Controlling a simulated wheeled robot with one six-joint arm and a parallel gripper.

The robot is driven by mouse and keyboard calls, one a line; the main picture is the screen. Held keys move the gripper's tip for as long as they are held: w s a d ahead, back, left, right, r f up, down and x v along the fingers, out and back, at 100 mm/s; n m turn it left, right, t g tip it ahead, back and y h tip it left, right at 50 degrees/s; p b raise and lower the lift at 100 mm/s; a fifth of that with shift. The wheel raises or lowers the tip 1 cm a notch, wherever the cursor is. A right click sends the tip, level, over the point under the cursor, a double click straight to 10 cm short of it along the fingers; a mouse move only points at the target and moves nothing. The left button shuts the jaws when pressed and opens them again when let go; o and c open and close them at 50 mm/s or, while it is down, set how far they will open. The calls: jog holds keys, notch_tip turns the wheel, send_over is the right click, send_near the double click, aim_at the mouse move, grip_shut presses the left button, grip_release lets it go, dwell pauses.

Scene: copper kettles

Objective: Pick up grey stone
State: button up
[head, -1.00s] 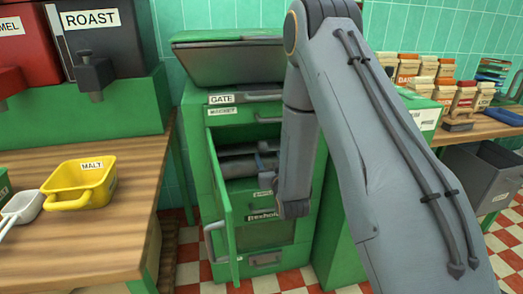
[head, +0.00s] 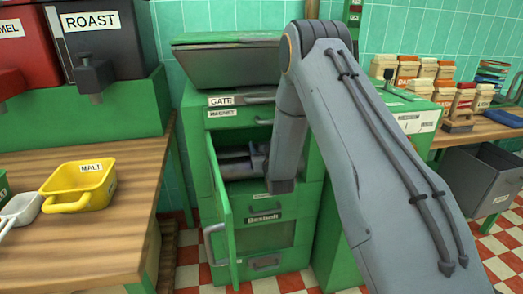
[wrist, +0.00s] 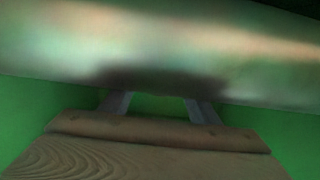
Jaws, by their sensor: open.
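No grey stone can be made out in either view. In the head view, my arm's end reaches down to the open compartment of the green cabinet (head: 297,225), whose door (head: 222,215) stands open. Grey bar-like shapes (head: 238,166) show inside; I cannot tell whether they are my gripper's parts or contents. In the wrist view, my gripper (wrist: 157,104) has its two fingers apart with green between them. A blurred, shiny pale band (wrist: 160,50) lies close beyond the fingertips. A wood-grained block (wrist: 140,155) fills the near foreground; what it belongs to is unclear.
A wooden counter (head: 85,225) with a yellow MALT scoop (head: 78,187) stands at left. The labelled GATE drawer (head: 240,98) is above the compartment. The checkered floor is partly clear.

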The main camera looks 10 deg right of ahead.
jog(key=c, duration=1.2)
